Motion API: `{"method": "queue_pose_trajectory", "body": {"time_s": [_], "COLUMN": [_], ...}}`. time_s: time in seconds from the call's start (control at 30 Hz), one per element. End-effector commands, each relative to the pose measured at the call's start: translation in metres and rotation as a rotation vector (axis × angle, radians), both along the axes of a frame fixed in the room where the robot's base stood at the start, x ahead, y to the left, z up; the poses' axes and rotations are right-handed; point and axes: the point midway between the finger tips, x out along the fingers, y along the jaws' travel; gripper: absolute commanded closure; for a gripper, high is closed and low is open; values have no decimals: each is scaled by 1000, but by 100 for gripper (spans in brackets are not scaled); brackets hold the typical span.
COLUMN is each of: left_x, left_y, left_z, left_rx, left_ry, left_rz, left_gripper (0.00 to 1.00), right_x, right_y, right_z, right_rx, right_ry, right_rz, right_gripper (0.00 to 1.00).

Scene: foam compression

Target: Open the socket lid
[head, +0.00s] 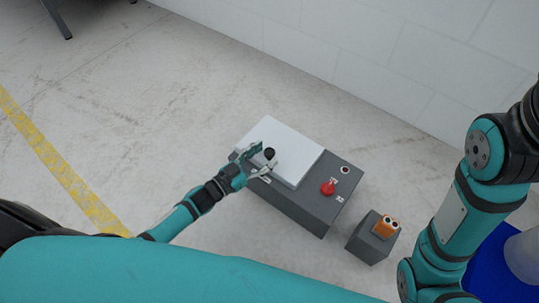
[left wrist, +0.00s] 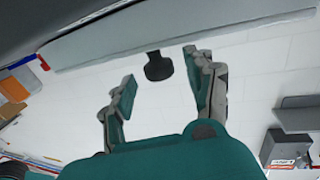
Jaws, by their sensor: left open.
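The socket lid (head: 298,158) is a flat, light panel on top of a dark grey box (head: 310,208). It looks closed in the head view. A black knob (head: 269,153) sits on the lid and also shows in the left wrist view (left wrist: 157,67), below the lid's pale edge (left wrist: 110,45). My left gripper (head: 261,158) is at the knob, with its fingers open. In the left wrist view the fingers (left wrist: 160,66) are spread on either side of the knob, with gaps visible. My right arm shows at the right, but its gripper is out of view.
A red button (head: 328,187) and a small round fitting (head: 345,170) are on the box's right part. A smaller grey box (head: 368,245) with an orange item (head: 385,227) stands to the right. A white block wall (head: 360,60) runs behind.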

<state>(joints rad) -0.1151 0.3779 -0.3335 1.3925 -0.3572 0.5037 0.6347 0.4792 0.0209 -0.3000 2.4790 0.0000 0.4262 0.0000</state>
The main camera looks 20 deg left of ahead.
Motion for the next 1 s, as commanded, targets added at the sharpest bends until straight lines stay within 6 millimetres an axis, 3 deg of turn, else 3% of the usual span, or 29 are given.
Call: {"method": "queue_pose_trajectory", "body": {"time_s": [0.2, 0.53, 0.93, 1.0], "left_x": [19, 22, 21, 21], "left_y": [-12, -14, -14, -14], "left_z": [-1, 0, 0, 0], "left_rx": [0, -1, 1, 1], "left_ry": [0, 1, 1, 1], "left_rz": [0, 0, 0, 0], "left_gripper": [45, 45, 96, 100], "right_x": [-10, -11, -11, -11], "right_y": [1, 1, 1, 1], "right_z": [2, 4, 3, 3], "right_rx": [-1, -2, -2, -2], "right_ry": [-33, -38, -37, -37], "right_rz": [-1, -2, -1, -1], "right_gripper": [60, 60, 60, 60]}}
